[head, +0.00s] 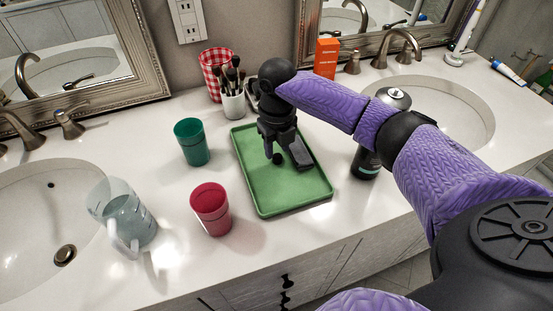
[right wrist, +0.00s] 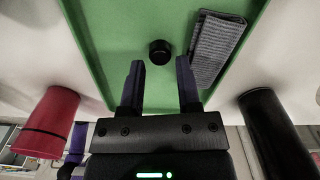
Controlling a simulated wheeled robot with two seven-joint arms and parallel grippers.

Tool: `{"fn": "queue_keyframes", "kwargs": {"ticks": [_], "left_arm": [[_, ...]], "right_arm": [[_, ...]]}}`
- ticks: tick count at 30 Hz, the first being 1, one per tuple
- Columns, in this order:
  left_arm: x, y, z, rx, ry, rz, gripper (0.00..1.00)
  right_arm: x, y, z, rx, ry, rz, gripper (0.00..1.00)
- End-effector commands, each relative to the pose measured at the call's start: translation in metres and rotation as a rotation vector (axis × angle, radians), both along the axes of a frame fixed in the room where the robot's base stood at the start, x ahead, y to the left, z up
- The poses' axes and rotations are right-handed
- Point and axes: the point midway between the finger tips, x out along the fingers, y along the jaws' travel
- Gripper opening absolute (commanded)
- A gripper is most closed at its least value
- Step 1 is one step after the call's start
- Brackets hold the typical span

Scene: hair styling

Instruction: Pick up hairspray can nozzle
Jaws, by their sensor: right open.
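A small black round nozzle (right wrist: 160,52) lies on the green tray (right wrist: 110,50), just beyond my fingertips in the right wrist view. My right gripper (right wrist: 158,80) is open and empty, pointing down over the tray, with the nozzle in line with the gap between its fingers. In the head view the right gripper (head: 276,153) hangs above the middle of the tray (head: 285,198), where I cannot clearly tell the nozzle from the dark fingers. The black hairspray can (head: 366,163) stands right of the tray, partly hidden by my right arm. My left gripper is not in view.
A folded grey cloth (right wrist: 216,48) lies in the tray beside the nozzle. A red cup (head: 211,210), a green cup (head: 191,143) and a clear pitcher (head: 125,218) stand to the left. A brush holder (head: 233,104) stands behind the tray. Sinks lie at both sides.

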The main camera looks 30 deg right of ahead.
Motion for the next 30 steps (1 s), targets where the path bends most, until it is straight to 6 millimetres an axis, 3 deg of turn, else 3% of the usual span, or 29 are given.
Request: {"fn": "queue_keyframes", "kwargs": {"ticks": [1,3,8,15,23,26,30], "left_arm": [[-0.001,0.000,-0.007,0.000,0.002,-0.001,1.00],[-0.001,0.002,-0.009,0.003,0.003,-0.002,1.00],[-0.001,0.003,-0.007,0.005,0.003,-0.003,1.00],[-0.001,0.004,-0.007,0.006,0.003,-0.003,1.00],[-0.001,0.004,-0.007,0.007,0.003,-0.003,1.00],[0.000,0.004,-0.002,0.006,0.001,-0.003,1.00],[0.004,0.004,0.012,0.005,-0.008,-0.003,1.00]], "right_arm": [[-0.001,0.000,-0.015,-0.001,0.004,0.000,0.42],[-0.001,0.000,-0.023,-0.001,0.002,0.001,0.42],[0.000,0.000,-0.021,-0.001,0.000,0.000,0.42],[0.000,0.000,-0.020,-0.001,0.000,0.000,0.00],[0.000,0.000,-0.020,-0.001,-0.001,0.000,0.00],[0.000,0.000,-0.009,-0.001,-0.004,0.000,0.00],[0.001,0.000,0.030,0.000,-0.007,-0.001,0.00]]}}
